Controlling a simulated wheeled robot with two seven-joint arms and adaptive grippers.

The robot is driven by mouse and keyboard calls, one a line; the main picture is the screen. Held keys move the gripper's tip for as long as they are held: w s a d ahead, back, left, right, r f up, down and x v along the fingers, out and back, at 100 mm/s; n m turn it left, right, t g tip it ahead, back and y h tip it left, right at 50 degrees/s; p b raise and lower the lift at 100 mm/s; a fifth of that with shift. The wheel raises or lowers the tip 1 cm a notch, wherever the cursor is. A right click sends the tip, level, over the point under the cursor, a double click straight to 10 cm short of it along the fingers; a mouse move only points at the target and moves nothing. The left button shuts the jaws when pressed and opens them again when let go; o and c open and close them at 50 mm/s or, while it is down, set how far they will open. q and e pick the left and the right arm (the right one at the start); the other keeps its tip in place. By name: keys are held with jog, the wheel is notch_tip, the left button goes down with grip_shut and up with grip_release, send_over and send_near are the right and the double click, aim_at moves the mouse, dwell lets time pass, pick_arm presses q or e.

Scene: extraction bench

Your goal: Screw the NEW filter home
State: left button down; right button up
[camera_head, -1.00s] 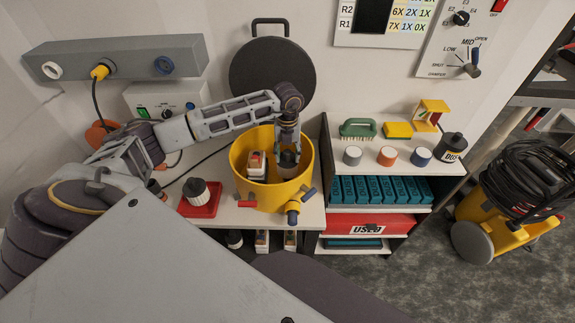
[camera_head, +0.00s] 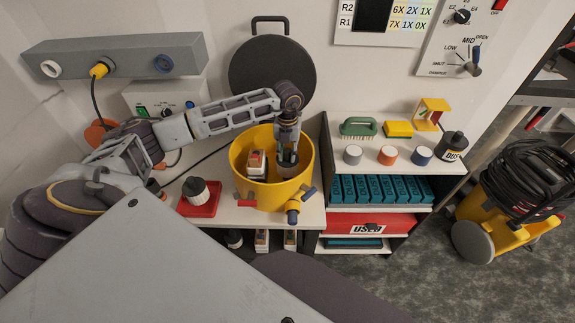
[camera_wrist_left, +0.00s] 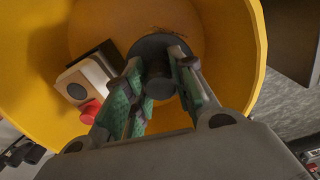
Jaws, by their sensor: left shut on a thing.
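The yellow drum (camera_head: 238,160) stands open on the bench, and its wall also curves around the wrist view (camera_wrist_left: 235,35). My left gripper (camera_head: 288,156) reaches down into it from above. In the wrist view its green-padded fingers (camera_wrist_left: 160,88) are shut on the dark knob of a round grey filter (camera_wrist_left: 150,47), which sits low inside the drum. The filter also shows in the head view (camera_head: 288,171). Its underside and any thread are hidden. My right gripper is out of view.
A white-and-dark block with a red part (camera_wrist_left: 90,75) is beside the filter inside the drum. A round dark lid (camera_head: 272,72) leans on the wall behind. Shelves at right hold a green brush (camera_head: 358,127), pucks and teal boxes. A yellow vacuum (camera_head: 490,215) stands farther right.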

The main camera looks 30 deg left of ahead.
pick_arm(q)
jog(key=shift+m, duration=0.9)
jog(key=shift+f+m+b, duration=0.1)
jog(key=shift+m+b, duration=0.35)
jog(key=shift+m, duration=0.05)
jog(key=shift+m+b, duration=0.5)
jog(key=shift+m, duration=0.9)
jog(key=shift+a+m, duration=0.1)
jog(key=shift+m, duration=0.7)
jog(key=shift+m+b, duration=0.6)
jog(key=shift+m, duration=0.5)
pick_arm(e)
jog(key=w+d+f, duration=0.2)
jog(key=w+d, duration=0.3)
pick_arm(q)
jog(key=shift+m+b, duration=0.4)
jog(key=shift+m, duration=1.5)
jog(key=shift+m+b, duration=0.5)
jog(key=shift+m, duration=0.4)
jog(key=shift+m+b, duration=0.35)
jog(key=shift+m, duration=1.65)
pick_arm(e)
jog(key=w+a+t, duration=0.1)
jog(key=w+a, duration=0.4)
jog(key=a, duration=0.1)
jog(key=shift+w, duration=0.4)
